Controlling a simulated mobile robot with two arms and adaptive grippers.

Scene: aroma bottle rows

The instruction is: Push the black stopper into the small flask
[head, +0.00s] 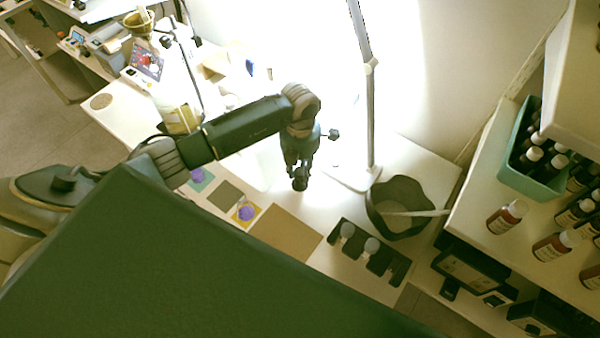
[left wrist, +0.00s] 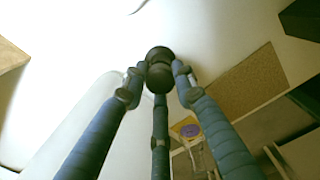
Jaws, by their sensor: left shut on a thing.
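My left gripper (head: 300,174) is shut on the black stopper (head: 300,184) and holds it over the bright white table. In the left wrist view the stopper (left wrist: 160,70) is dark and rounded, between the fingertips of my left gripper (left wrist: 158,78). Two small vessels with purple contents stand to the left of the gripper in the head view: one on a yellow mat (head: 246,212), one on a teal mat (head: 197,175). I cannot tell which is the small flask. One purple vessel (left wrist: 188,130) shows below the stopper in the left wrist view, apart from it. My right gripper is not in view.
A brown mat (head: 285,233) lies nearby. A dark rack (head: 392,267) with grey round pieces and a dark bowl (head: 400,228) stand to the right. A lamp post (head: 371,110) rises behind the gripper. A teal crate (head: 517,180) and bottles stand on the right shelf.

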